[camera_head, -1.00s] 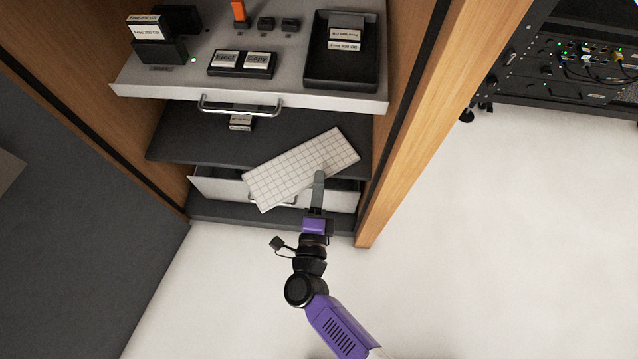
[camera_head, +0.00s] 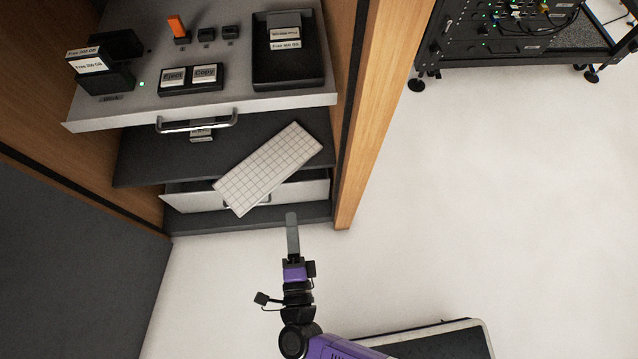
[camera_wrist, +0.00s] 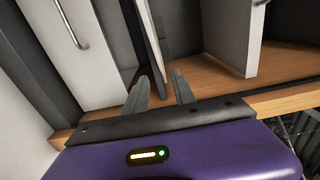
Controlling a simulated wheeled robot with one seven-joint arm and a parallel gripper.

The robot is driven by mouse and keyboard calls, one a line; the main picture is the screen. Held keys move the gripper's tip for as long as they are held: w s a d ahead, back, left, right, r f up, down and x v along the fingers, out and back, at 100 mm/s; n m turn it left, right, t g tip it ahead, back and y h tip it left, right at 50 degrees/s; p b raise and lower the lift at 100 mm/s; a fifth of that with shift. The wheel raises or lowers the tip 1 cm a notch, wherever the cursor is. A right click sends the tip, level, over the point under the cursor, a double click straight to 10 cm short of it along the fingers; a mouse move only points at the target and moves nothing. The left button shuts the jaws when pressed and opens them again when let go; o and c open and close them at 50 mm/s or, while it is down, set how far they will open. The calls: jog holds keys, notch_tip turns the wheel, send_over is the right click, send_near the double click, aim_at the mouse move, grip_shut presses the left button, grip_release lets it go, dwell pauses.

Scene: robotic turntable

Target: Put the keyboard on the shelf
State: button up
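The white keyboard (camera_head: 268,168) lies at a slant on the dark lower shelf (camera_head: 160,155) of the wooden cabinet. Its lower left end sticks out past the shelf's front edge, above a white drawer. My gripper (camera_head: 292,216) is in front of the cabinet, apart from the keyboard and below it in the head view. In the wrist view my gripper (camera_wrist: 160,92) has its two fingers spread with nothing between them. A thin pale edge ahead of the fingers there may be the keyboard; I cannot tell for sure.
Above the shelf is a grey drawer (camera_head: 200,104) with a bar handle, carrying a black tray (camera_head: 290,72), two labelled buttons and small boxes. A wooden side post (camera_head: 372,120) bounds the cabinet on the right. The white floor (camera_head: 460,220) is open; a black rack stands at upper right.

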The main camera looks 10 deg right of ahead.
jog(key=s+d+r+n+g, duration=0.2)
jog(key=s+d+r+n, duration=1.6)
jog(key=d+r, duration=0.4)
jog(key=shift+s+d+r+g+y, duration=0.3)
jog(key=shift+s+r+g+y, duration=0.1)
jog(key=shift+s, duration=0.2)
jog(key=shift+s+d+r, duration=0.15)
jog(key=shift+r, duration=0.1)
jog(key=c, duration=0.3)
grip_shut()
